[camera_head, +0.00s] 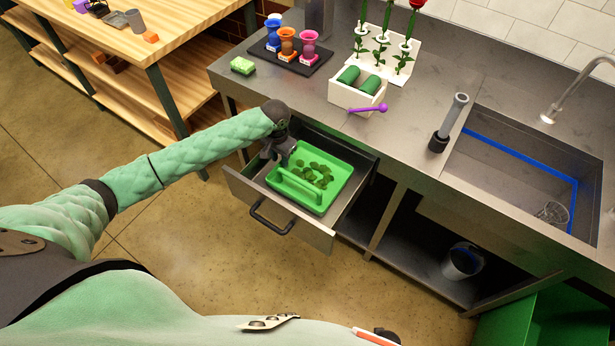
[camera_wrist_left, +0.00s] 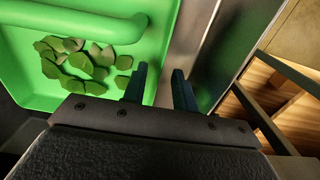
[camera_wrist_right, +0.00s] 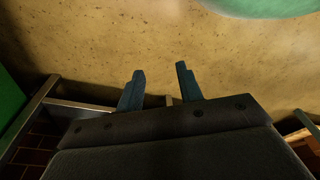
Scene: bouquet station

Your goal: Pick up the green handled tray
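The green handled tray (camera_head: 343,172) sits inside the pulled-out drawer under the counter and holds several dark green leaf-like pieces (camera_head: 314,174). Its bar handle (camera_head: 298,188) runs along the near side. My left gripper (camera_head: 284,160) is above the tray's left end, pointing down. In the left wrist view the tray (camera_wrist_left: 20,75) and its handle (camera_wrist_left: 75,32) are at upper left. The left fingers (camera_wrist_left: 160,88) are apart and empty, near the tray's side wall and away from the handle. My right gripper (camera_wrist_right: 160,90) is open and empty, with floor beyond it.
The drawer front (camera_head: 312,230) has a dark pull handle (camera_head: 268,219). The counter above carries a sponge (camera_head: 242,65), a dark tray (camera_head: 268,54) of small vases, a white flower holder (camera_head: 352,97) and a purple tool (camera_head: 367,109). A sink (camera_head: 500,160) is at right.

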